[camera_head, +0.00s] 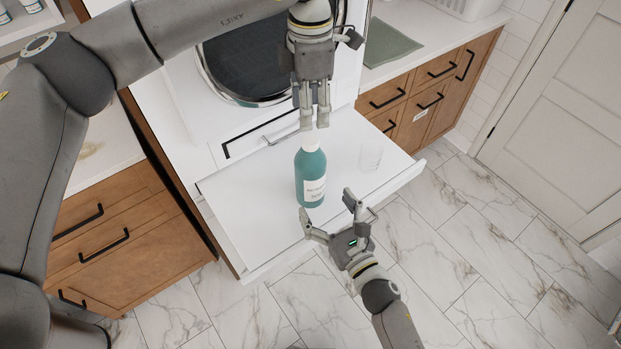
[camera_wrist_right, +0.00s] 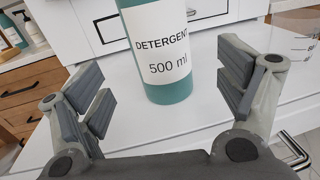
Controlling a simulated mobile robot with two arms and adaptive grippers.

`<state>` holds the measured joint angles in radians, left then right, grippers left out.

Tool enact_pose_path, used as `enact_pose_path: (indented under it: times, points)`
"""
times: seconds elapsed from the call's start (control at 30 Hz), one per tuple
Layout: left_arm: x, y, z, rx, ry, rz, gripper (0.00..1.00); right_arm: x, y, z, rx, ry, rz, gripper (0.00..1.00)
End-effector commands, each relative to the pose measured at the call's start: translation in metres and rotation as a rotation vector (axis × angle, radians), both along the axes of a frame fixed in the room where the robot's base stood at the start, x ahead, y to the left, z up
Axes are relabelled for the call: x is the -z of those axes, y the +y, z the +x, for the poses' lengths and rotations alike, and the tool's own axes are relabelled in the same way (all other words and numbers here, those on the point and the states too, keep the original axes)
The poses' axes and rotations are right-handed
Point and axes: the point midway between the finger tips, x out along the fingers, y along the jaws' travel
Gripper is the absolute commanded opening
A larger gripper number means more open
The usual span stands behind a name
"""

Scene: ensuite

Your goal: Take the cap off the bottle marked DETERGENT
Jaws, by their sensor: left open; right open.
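A teal bottle (camera_head: 311,178) with a white label stands upright on a white pull-out shelf (camera_head: 245,215) in the head view. Its white cap (camera_head: 309,140) is on top. In the right wrist view the bottle (camera_wrist_right: 160,85) reads DETERGENT, 500 ml; its top is out of frame. My left gripper (camera_head: 315,124) points down just above the cap, its fingers apart; whether they touch the cap is unclear. My right gripper (camera_head: 333,212) is open in front of the bottle's lower part. In the wrist view its fingers (camera_wrist_right: 160,95) stand apart, with the bottle beyond and between them.
A clear glass (camera_head: 371,156) stands right of the bottle on the shelf. A machine with a round dark door (camera_head: 245,65) is behind. Wooden drawers (camera_head: 120,245) flank the left. Other bottles (camera_wrist_right: 15,32) stand on a counter at left in the wrist view.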

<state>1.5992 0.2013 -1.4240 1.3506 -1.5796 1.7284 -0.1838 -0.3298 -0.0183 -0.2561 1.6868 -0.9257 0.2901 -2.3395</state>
Motion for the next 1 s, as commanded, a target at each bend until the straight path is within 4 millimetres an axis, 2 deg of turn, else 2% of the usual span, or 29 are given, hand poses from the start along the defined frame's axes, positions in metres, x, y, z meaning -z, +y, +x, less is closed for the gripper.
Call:
enact_pose_path:
  times: [0.03, 0.2, 0.4, 0.8, 0.87, 1.0]
  points:
    - [0.0, 0.0, 0.0, 0.0, 0.001, -0.001, 0.47, -0.001, 0.005, 0.011, 0.0, -0.003, 0.001, 0.89]
    - [0.0, -0.001, 0.0, 0.001, 0.001, -0.002, 0.47, -0.001, 0.018, 0.038, 0.001, 0.0, 0.001, 0.89]
    - [0.0, -0.001, -0.001, 0.001, 0.001, -0.003, 0.47, -0.001, 0.029, 0.059, 0.001, 0.001, 0.002, 0.89]
    - [0.0, -0.001, -0.001, 0.001, 0.001, -0.003, 0.47, 0.0, 0.033, 0.066, 0.001, 0.002, 0.001, 0.89]
    - [0.0, -0.001, -0.001, 0.001, 0.001, -0.003, 0.47, 0.0, 0.033, 0.066, 0.001, 0.002, 0.002, 0.84]
    - [0.0, -0.001, -0.001, 0.001, 0.001, -0.003, 0.47, 0.0, 0.033, 0.066, 0.002, 0.002, 0.002, 0.66]
